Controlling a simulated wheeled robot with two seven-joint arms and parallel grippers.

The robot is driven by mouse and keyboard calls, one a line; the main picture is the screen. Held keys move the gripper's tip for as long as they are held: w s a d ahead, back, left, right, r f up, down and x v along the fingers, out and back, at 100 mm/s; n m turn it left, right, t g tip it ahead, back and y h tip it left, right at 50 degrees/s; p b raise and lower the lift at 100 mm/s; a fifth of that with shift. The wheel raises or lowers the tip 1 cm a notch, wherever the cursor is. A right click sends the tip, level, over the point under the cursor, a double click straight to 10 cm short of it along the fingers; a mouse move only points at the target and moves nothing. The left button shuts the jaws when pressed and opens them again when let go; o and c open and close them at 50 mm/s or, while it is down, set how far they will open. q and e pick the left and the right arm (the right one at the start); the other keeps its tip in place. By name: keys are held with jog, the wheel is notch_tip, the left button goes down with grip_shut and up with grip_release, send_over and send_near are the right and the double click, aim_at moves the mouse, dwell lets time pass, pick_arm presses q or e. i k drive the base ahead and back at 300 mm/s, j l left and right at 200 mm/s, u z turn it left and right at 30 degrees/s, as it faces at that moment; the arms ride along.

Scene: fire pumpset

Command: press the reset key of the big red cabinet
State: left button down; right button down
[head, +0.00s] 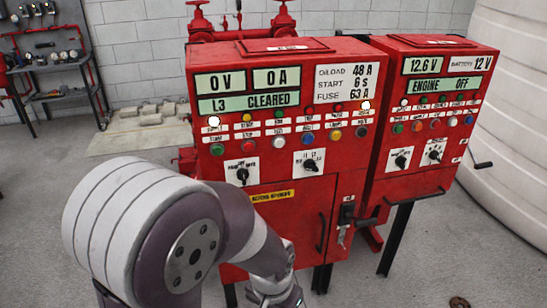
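The big red cabinet (232,190) stands in the middle of the head view, its sloped front facing me. Its displays read 0 V, 0 A and "L3 CLEARED" (248,103). My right gripper is not in view.
A smaller red cabinet (420,183) showing "ENGINE OFF" stands to the right. Two rotary switches (242,174) and (309,163) sit below the keys. A handle lever (346,220) juts from the lower front. A large white tank (512,120) is at far right.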

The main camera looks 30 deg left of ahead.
aim_at(308, 139)
jog(key=u, duration=0.95)
